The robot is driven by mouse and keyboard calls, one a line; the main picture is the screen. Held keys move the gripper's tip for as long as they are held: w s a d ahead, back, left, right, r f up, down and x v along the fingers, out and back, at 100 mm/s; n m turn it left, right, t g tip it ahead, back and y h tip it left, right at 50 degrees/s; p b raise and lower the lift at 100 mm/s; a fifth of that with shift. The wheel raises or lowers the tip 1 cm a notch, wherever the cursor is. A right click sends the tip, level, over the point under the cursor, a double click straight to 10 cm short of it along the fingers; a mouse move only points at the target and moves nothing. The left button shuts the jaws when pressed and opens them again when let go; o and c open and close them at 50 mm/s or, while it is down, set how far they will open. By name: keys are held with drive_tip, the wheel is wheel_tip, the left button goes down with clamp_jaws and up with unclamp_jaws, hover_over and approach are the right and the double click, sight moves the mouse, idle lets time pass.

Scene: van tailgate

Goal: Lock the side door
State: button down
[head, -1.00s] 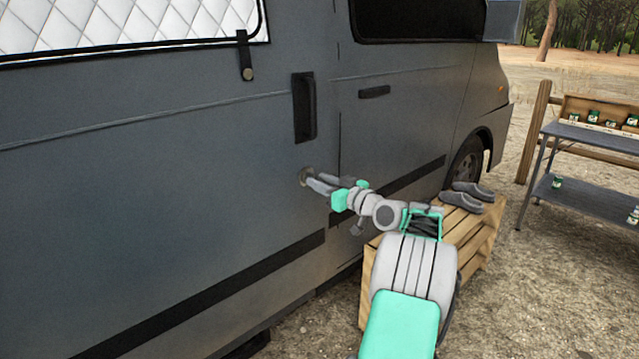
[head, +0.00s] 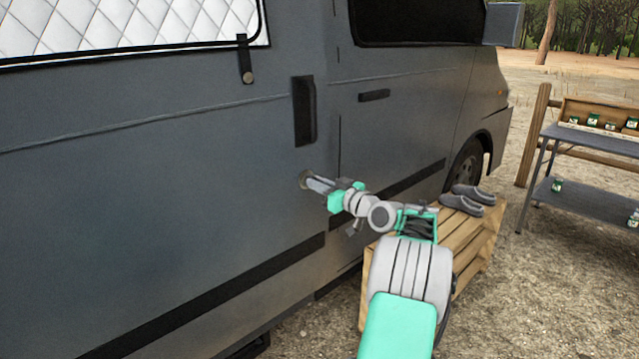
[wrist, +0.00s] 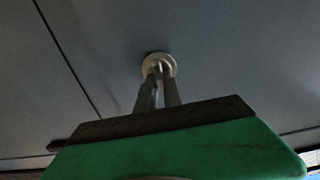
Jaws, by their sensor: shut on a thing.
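The van's grey side door (head: 180,190) fills the left of the head view and stands closed, flush with the body. A black door handle (head: 304,110) is set near its right edge. Below the handle is a small round lock (head: 305,180), which also shows as a pale ring in the wrist view (wrist: 158,65). My gripper (head: 314,183) is at the lock, its fingers shut on a small part at the lock's centre. In the wrist view the fingers (wrist: 158,80) reach up to the ring and nearly meet there. The fingertips hide the gripped part, perhaps a key or knob.
A wooden slatted crate (head: 470,235) with grey shoes (head: 468,200) on it stands beside the van, just right of my arm. A grey shelf table (head: 590,140) with small tins stands at the far right. Gravel ground is open between them.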

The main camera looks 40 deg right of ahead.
drive_tip(key=shift+m+p, duration=0.35)
drive_tip(key=shift+m, duration=0.05)
drive_tip(key=m+p, duration=0.6)
drive_tip(key=m, duration=0.2)
drive_tip(key=m+p, duration=0.7)
drive_tip(key=m, duration=0.2)
drive_tip(key=shift+d+f, duration=0.15)
drive_tip(key=shift+f, duration=0.05)
drive_tip(key=shift+m, duration=0.3)
idle(0.3)
drive_tip(key=c, duration=1.5)
unclamp_jaws()
drive_tip(key=shift+s, duration=0.1)
